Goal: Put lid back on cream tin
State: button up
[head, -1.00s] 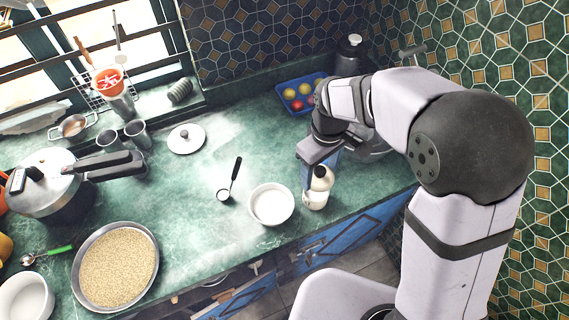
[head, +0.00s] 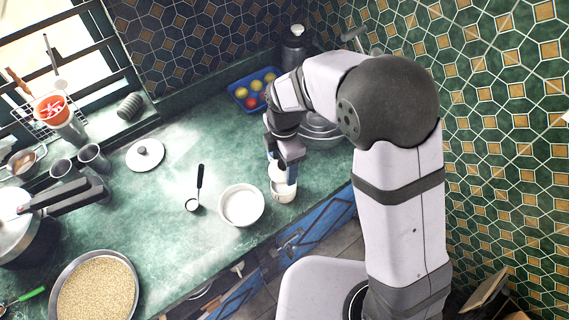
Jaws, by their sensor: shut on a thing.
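The cream tin (head: 284,191) is a small white round container standing upright near the counter's front edge, right of the white bowl. My gripper (head: 277,163) is directly above it, pointing down. It is shut on a pale rounded piece (head: 278,173), which looks like the lid, at the tin's upper left rim. The lid partly covers the tin's opening. I cannot tell whether the lid touches the rim or is level. The fingertips are small and partly hidden by the gripper body.
A white bowl (head: 241,206) stands close to the left of the tin. A black-handled scoop (head: 197,190) and a knobbed pot lid (head: 145,154) lie farther left. Steel bowls (head: 322,130) and a blue tray with fruit (head: 254,89) are behind my wrist. The counter's front edge is near.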

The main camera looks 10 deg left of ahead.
aim_at(284, 173)
jog(key=shift+f, duration=0.15)
notch_tip(284, 173, down, 4)
jog(key=b, duration=0.4)
jog(key=shift+f+b, duration=0.55)
jog(key=shift+f, duration=0.5)
jog(key=shift+p, duration=0.3)
dwell(0.9)
jog(key=shift+f, duration=0.2)
dwell(1.5)
jog(key=o, duration=1.5)
jog(key=shift+o, duration=0.2)
jog(key=shift+r, duration=0.1)
